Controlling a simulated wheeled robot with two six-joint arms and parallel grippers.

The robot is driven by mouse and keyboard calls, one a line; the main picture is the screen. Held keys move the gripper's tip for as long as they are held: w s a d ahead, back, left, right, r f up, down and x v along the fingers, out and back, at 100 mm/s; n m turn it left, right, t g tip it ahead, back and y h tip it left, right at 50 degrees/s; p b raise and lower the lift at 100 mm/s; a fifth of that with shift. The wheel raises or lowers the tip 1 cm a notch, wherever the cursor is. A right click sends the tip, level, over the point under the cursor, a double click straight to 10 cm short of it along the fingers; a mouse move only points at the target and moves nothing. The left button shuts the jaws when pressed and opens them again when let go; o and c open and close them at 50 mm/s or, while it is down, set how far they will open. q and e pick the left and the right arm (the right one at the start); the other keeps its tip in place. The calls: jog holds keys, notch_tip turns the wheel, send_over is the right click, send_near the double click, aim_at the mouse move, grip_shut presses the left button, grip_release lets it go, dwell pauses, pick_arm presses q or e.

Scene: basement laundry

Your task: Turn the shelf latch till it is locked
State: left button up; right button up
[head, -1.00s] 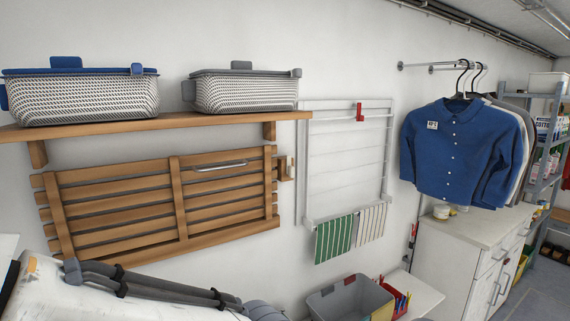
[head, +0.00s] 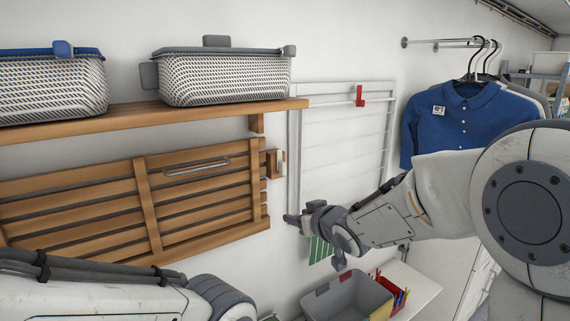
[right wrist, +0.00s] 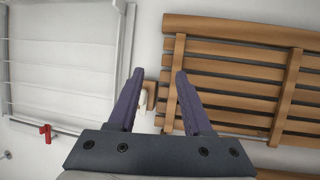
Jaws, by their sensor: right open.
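The slatted wooden shelf (head: 110,200) is folded flat against the wall. The shelf latch (head: 279,163), a small wooden block with a pale lever, is on the wall at the shelf's upper right end. The lever looks upright; I cannot tell its exact lock state. My right gripper (head: 290,219) is below the latch, apart from it. In the right wrist view my gripper (right wrist: 153,72) has its dark fingers spread and empty. My left gripper is out of view.
A fixed wooden shelf (head: 200,113) with a grey-lidded basket (head: 225,80) and a blue-lidded basket (head: 50,88) juts out above. A white drying rack (head: 335,140) is right of the latch. A grey bin (head: 345,298) stands below.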

aim_at(285, 166)
jog(key=w+d+r+n+t+y, duration=0.2)
jog(key=w+d+r+t+y, duration=0.15)
jog(key=w+r, duration=0.3)
jog(key=shift+g+y, duration=0.35)
jog(key=shift+y, duration=0.3)
jog(key=p+x, duration=0.2)
jog(key=x, duration=0.2)
jog(key=p+x, duration=0.3)
jog(key=x, duration=0.2)
jog(key=shift+a+r, duration=0.15)
jog(key=shift+a, duration=0.25)
jog(key=shift+w+a+p, duration=0.4)
jog(key=shift+w, duration=0.2)
grip_shut()
